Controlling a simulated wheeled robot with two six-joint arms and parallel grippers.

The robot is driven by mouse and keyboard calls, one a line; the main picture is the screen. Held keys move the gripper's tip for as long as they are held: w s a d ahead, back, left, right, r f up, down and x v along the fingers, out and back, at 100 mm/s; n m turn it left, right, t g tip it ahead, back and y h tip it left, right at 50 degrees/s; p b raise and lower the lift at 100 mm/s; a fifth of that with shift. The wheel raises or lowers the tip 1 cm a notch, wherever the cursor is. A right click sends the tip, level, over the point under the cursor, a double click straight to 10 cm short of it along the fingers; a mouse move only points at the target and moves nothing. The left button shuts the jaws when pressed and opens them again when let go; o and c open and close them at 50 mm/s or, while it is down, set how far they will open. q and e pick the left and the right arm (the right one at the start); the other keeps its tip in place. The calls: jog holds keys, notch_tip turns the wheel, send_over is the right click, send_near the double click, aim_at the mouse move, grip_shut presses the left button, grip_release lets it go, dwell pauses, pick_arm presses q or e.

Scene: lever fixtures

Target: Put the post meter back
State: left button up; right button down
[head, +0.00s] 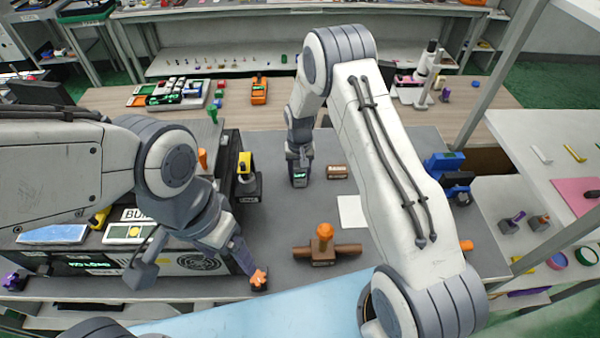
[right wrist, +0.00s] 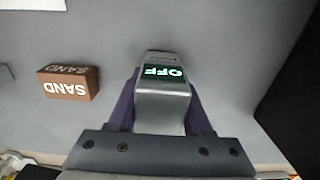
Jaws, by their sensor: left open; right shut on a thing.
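The post meter (right wrist: 163,100) is a grey block with a dark display reading OFF in green, upside down in the right wrist view. My right gripper (right wrist: 160,115) is shut on it, with a purple finger on each side. In the head view the meter (head: 299,177) shows below my right gripper (head: 298,160), over the grey table; I cannot tell whether it touches the table. My left gripper (head: 247,262) is open at the front left, close to an orange star-shaped knob (head: 259,276) on a dark base. Whether it touches the knob is unclear.
A brown SAND block (right wrist: 68,82) lies beside the meter. A dark fixture with a yellow lever (head: 246,180) stands to its left. A wooden piece with an orange knob (head: 323,248) lies in front. A white sheet (head: 352,211) and a blue device (head: 448,172) are to the right.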

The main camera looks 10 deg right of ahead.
jog(key=shift+c, duration=1.6)
grip_release()
jog(key=shift+f, duration=0.1)
